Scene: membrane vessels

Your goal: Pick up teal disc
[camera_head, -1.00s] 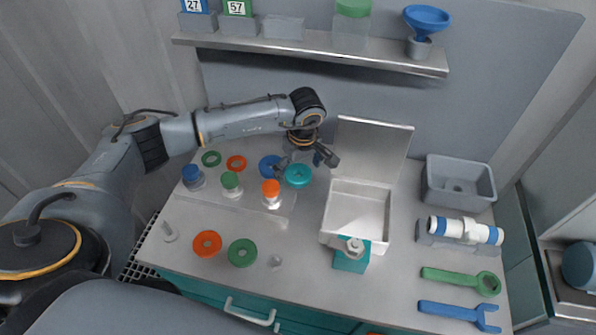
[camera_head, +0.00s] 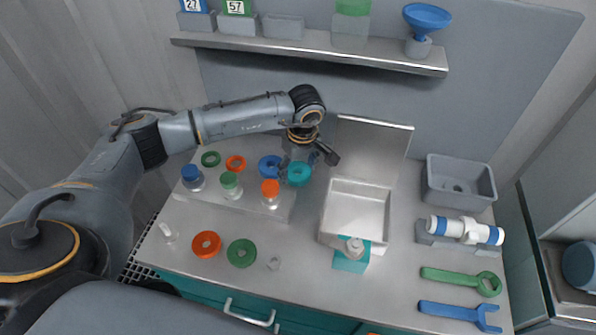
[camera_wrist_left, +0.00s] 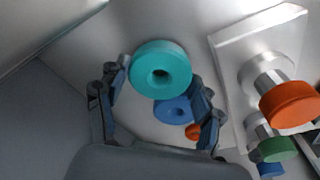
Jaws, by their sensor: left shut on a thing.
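The teal disc (camera_head: 299,175), a thick ring with a centre hole, is at the right end of the row of rings in the head view. It also shows large in the left wrist view (camera_wrist_left: 150,84), between the fingers. My left gripper (camera_head: 306,160) reaches in from the left and is shut on the teal disc. In the left wrist view the fingers (camera_wrist_left: 162,92) lie on either side of it. Whether it is clear of the surface is hard to tell. My right gripper is not in view.
A blue ring (camera_head: 269,166) lies close beside the teal disc. Capped vessels, such as the orange-capped one (camera_head: 271,193), stand in front. A shelf (camera_head: 330,48) runs above. Loose orange (camera_head: 207,244) and green rings lie in front.

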